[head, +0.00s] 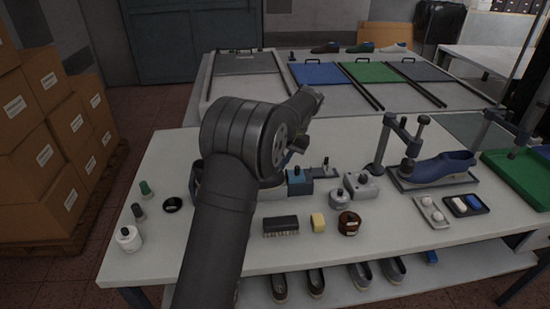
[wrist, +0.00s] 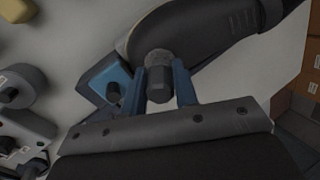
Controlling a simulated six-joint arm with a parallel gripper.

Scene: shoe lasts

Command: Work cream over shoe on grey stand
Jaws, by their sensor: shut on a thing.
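A dark shoe (wrist: 200,28) fills the top of the wrist view, its rounded end to the left. In the head view my arm hides most of that area, and I cannot tell its stand. My gripper (wrist: 159,88) is shut on a small dauber (wrist: 158,62) with a rough grey head and dark handle. The dauber's head overlaps the shoe's rounded end in the picture; I cannot tell whether it touches. In the head view my gripper is hidden behind my arm. A blue shoe (head: 438,168) sits at the right under a grey clamp post (head: 386,142).
A blue box (head: 299,186) with a dark knob, also in the wrist view (wrist: 103,78), is close to my gripper. A grey jar (head: 339,199), brush (head: 281,226), yellow sponge (head: 318,222) and brown jar (head: 349,224) stand nearby. The table's front left (head: 150,265) has free room.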

